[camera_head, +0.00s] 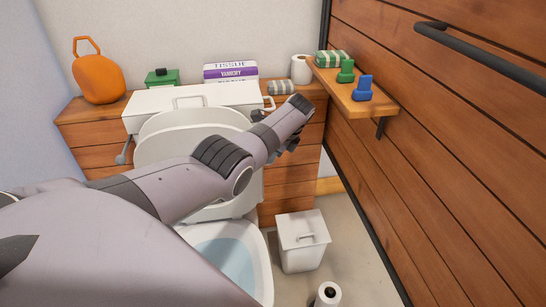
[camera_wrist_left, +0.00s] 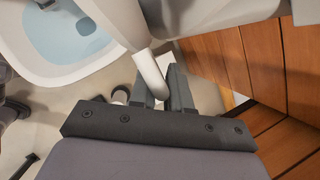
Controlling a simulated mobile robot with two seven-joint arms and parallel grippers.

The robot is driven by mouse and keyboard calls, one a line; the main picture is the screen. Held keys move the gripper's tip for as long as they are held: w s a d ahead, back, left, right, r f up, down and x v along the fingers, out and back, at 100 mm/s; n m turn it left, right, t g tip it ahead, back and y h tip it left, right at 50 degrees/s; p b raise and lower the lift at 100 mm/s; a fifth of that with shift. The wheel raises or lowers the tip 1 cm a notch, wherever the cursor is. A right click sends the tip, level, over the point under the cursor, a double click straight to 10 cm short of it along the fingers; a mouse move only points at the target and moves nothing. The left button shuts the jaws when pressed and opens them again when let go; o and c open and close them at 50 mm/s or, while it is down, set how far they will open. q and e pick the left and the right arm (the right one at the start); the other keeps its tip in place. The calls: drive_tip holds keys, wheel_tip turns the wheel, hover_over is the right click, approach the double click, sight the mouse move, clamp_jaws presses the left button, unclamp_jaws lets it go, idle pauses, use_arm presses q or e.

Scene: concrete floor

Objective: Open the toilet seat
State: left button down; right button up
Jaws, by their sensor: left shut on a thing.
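The white toilet stands in the middle of the head view, its bowl (camera_head: 262,270) open with water showing. Its pale lid (camera_head: 190,118) leans up against the tank, and the toilet seat (camera_head: 160,148) stands raised in front of it, partly hidden by my left arm. My left gripper reaches the right side of the raised seat; its fingertips are hidden in the head view. In the left wrist view my left gripper (camera_wrist_left: 163,88) is shut on a pale bar (camera_wrist_left: 149,70) at the seat's edge, with the bowl (camera_wrist_left: 30,65) at upper left.
A white lidded bin (camera_head: 302,240) stands right of the toilet, with a paper roll holder (camera_head: 327,294) in front. A wooden wall with a small shelf (camera_head: 352,98) bounds the right side. A wooden ledge (camera_head: 90,112) behind holds an orange container (camera_head: 98,80) and tissue packs (camera_head: 230,71).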

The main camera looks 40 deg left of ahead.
use_arm(q)
drive_tip(key=shift+w+a, duration=0.1)
use_arm(e)
drive_tip(key=shift+w, duration=0.1)
idle(0.3)
use_arm(q)
drive_tip(key=c, duration=1.4)
unclamp_jaws()
drive_tip(key=shift+c, duration=0.2)
drive_tip(key=p+v, duration=0.3)
drive_tip(key=v, duration=0.4)
use_arm(e)
drive_tip(key=shift+s+d+r, duration=0.1)
drive_tip(key=shift+d+r, duration=0.1)
drive_tip(key=shift+r, duration=0.25)
drive_tip(key=shift+s+d+r, duration=0.1)
drive_tip(key=shift+d+r, duration=0.05)
drive_tip(key=shift+r, duration=0.3)
use_arm(q)
drive_tip(key=shift+r, duration=0.1)
